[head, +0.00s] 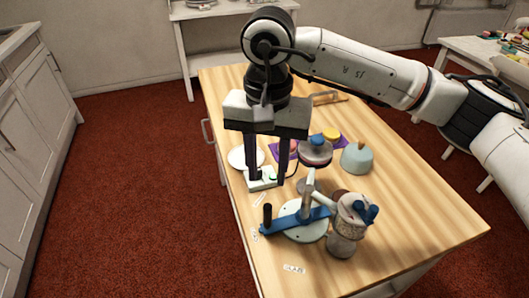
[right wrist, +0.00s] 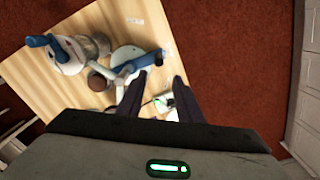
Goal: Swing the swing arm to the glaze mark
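The blue swing arm (head: 290,223) lies across a pale round base (head: 307,236) at the near part of the table. A black upright knob (head: 267,216) stands at its left end. A label reading GLAZE (head: 294,268) lies on the wood, nearer than the base; the swing arm points left, away from it. In the right wrist view the swing arm (right wrist: 152,59) shows beyond the fingers. My right gripper (head: 266,181) is open and empty, fingers down, behind the knob and apart from it. Its two fingers (right wrist: 158,100) are spread in the right wrist view. My left gripper is out of view.
A white box with a green light (head: 262,183) sits below my right fingers. A white plate (head: 246,157), a teal dome (head: 357,160) and a purple mat (head: 283,152) lie farther back. The table's front left is clear.

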